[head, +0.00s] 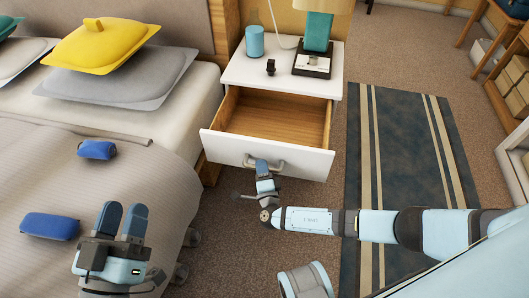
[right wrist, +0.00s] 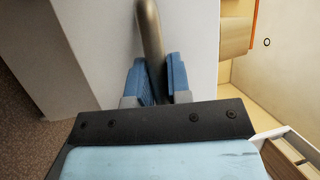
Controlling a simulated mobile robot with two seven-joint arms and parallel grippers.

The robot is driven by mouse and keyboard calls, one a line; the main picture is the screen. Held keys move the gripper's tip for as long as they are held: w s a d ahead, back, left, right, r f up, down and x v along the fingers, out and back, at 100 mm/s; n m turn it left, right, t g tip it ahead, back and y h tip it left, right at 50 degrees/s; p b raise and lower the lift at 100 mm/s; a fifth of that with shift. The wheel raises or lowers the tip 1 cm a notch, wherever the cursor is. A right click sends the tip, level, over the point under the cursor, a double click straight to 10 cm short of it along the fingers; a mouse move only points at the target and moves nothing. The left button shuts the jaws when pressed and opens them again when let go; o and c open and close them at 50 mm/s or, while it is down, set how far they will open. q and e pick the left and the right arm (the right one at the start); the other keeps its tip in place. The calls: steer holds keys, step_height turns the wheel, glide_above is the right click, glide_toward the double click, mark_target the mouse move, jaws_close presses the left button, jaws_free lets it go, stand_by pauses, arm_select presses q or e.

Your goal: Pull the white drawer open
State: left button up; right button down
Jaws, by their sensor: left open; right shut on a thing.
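The white drawer (head: 268,154) of the nightstand stands well out in the head view. Its bare wooden inside (head: 272,118) shows and looks empty. A grey metal bar handle (head: 265,162) is on its front. My right gripper (head: 262,166) is at the handle, and its blue fingers are shut on the bar. In the right wrist view the handle bar (right wrist: 151,40) runs between the two fingers (right wrist: 160,82). My left gripper (head: 123,219) is open and empty over the near edge of the bed, away from the drawer.
The nightstand top (head: 248,75) holds a blue cup (head: 255,41), a small dark object (head: 270,67) and a teal lamp (head: 317,32) by a book. The bed (head: 90,170) stands close on the left. A striped rug (head: 400,130) lies on open floor at right.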

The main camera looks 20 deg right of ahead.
arm_select(q)
steer(key=shift+w+a+f+g+y+p, duration=0.15)
steer(key=shift+f+g, duration=0.1)
steer(key=shift+f, duration=0.2)
steer(key=shift+a+f+g+y+p, duration=0.1)
steer(key=shift+f+g+y, duration=0.1)
steer(key=shift+f, duration=0.2)
steer(key=shift+w+a+f+g+y+p, duration=0.15)
steer(key=shift+f+g, duration=0.1)
steer(key=shift+f, duration=0.2)
arm_select(e)
steer(key=shift+s+a, duration=0.7)
steer(key=shift+s, duration=0.35)
steer(key=c, duration=1.1)
jaws_free()
arm_select(q)
steer(key=shift+s, duration=0.15)
